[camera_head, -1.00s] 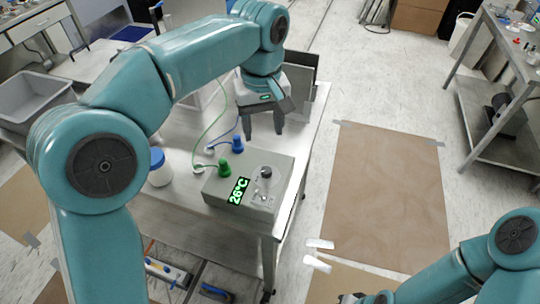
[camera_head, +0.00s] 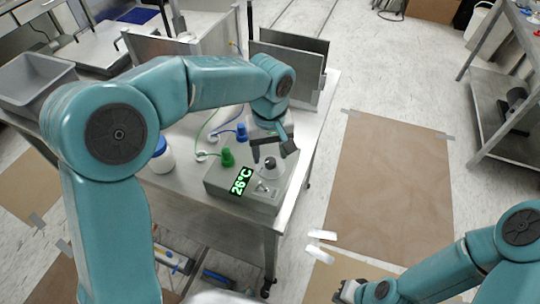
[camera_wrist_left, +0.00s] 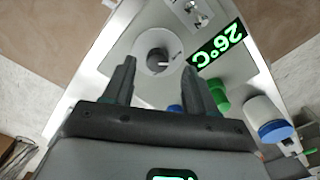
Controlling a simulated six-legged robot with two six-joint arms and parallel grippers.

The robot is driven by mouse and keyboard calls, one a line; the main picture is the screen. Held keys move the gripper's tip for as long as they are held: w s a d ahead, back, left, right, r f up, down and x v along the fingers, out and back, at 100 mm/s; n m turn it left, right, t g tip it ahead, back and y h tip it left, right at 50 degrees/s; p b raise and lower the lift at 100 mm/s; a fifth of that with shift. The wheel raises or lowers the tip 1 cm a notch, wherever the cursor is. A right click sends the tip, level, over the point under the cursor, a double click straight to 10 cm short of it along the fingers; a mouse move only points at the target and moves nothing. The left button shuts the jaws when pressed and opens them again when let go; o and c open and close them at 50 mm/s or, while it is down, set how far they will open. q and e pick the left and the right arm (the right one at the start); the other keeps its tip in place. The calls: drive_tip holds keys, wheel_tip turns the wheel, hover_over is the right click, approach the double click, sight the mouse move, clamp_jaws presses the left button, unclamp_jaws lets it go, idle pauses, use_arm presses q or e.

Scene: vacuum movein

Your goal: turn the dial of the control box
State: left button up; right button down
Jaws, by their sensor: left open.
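The grey control box (camera_head: 226,189) stands on the metal table, with a green display (camera_head: 241,181) reading 26°C. Its dark round dial (camera_head: 270,164) is on the top face, partly hidden by my gripper in the head view. My left gripper (camera_head: 269,150) is open just above the dial. In the left wrist view the dial (camera_wrist_left: 158,60) shows between and beyond the fingertips of the left gripper (camera_wrist_left: 160,66), with gaps on both sides and no visible contact. My right gripper (camera_head: 342,292) is low at the bottom of the head view, away from the box; its fingers are unclear.
Green (camera_head: 227,158) and blue (camera_head: 242,133) connectors with cables stand beside the box. A white bottle with a blue cap (camera_head: 161,156) is left of it. Upright metal panels (camera_head: 290,62) stand at the table's far end. Brown floor sheets (camera_head: 388,185) lie to the right.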

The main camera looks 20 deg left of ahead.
sight(270, 160)
use_arm(q)
drive_tip(key=shift+w+f, duration=0.25)
drive_tip(key=shift+f, duration=1)
drive_tip(key=shift+d+f, duration=0.1)
drive_tip(key=shift+f, duration=0.15)
drive_tip(key=shift+s, duration=0.1)
drive_tip(key=c, duration=1.1)
drive_tip(key=shift+o, duration=0.2)
